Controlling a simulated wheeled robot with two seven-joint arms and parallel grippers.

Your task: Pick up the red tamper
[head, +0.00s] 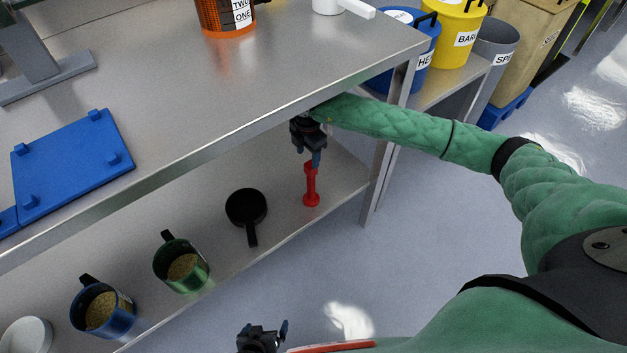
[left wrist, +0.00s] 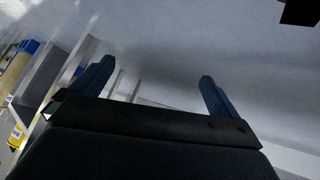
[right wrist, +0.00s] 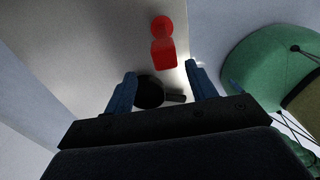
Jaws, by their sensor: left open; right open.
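The red tamper (head: 311,187) stands upright on the lower shelf (head: 345,180), near its right end. It also shows in the right wrist view (right wrist: 163,50), ahead of the open fingers and roughly between them in the picture. My right gripper (head: 316,158) points down just above the tamper's top in the head view, open and empty. Whether a finger touches the tamper cannot be told. My left gripper (head: 283,329) is open and empty, low in the head view, in front of the shelf's front edge. Its fingers (left wrist: 153,85) show nothing between them.
A black pan-like item (head: 246,208) sits left of the tamper. A green mug (head: 181,262) and a blue mug (head: 103,308) stand further left. The upper table edge (head: 215,150) overhangs the shelf, and a table leg (head: 378,178) stands right of the tamper.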

